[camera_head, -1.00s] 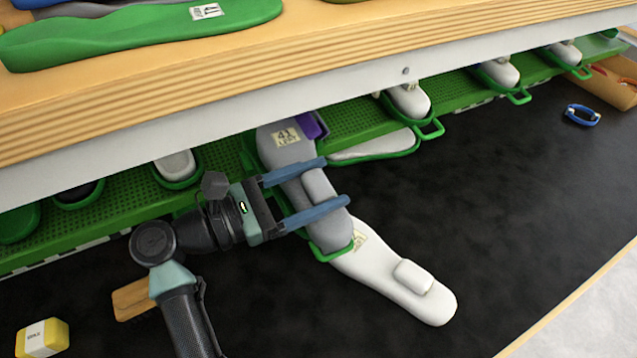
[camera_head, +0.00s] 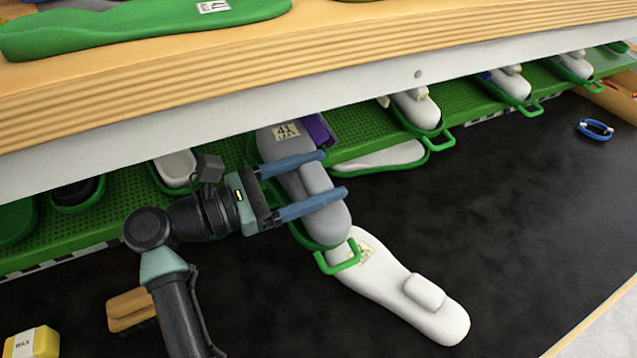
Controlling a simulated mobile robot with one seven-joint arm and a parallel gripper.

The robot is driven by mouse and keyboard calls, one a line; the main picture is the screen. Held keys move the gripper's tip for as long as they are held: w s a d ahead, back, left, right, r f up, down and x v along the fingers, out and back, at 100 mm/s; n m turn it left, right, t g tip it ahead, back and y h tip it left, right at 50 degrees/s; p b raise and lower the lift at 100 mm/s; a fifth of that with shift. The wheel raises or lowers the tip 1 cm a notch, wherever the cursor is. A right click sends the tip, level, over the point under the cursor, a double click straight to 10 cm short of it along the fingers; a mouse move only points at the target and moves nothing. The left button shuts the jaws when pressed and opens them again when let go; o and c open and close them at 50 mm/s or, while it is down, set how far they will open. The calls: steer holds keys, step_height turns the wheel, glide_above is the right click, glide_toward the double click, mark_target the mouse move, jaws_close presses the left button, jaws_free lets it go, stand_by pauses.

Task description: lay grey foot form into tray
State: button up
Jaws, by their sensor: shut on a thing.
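The grey foot form (camera_head: 328,226) has a label reading 41 near its upper end. My gripper (camera_head: 334,173) has its two blue fingers across the form's middle and is shut on it. The form lies over a green tray (camera_head: 342,257), whose handle loop shows past the form's lower end. Most of this tray is hidden under the form, so I cannot tell whether the form touches its bottom. A white foot form (camera_head: 398,283) with a label lies on the black mat just beyond the tray handle.
A green perforated shelf (camera_head: 362,153) holds several trays with pale forms under a wooden upper shelf (camera_head: 330,58). A purple block (camera_head: 318,130) sits beside the grey form. A brush (camera_head: 130,310), a wax block (camera_head: 33,343) and a blue ring (camera_head: 595,129) lie around.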

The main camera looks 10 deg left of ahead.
steer(key=shift+w+a+r+b, duration=0.1)
steer(key=shift+w+a+b, duration=0.25)
steer(key=shift+w+b, duration=0.25)
steer(key=shift+w+a+r, duration=0.1)
steer(key=shift+a, duration=0.05)
steer(key=shift+b, duration=0.65)
steer(key=shift+w+a+f+b, duration=0.15)
steer(key=shift+f+b, duration=0.9)
steer(key=shift+b, duration=0.75)
stand_by(0.4)
steer(key=o, duration=1.6)
steer(key=shift+c, duration=0.2)
steer(key=b+v, duration=0.2)
steer(key=v, duration=1.1)
steer(key=shift+b, duration=0.3)
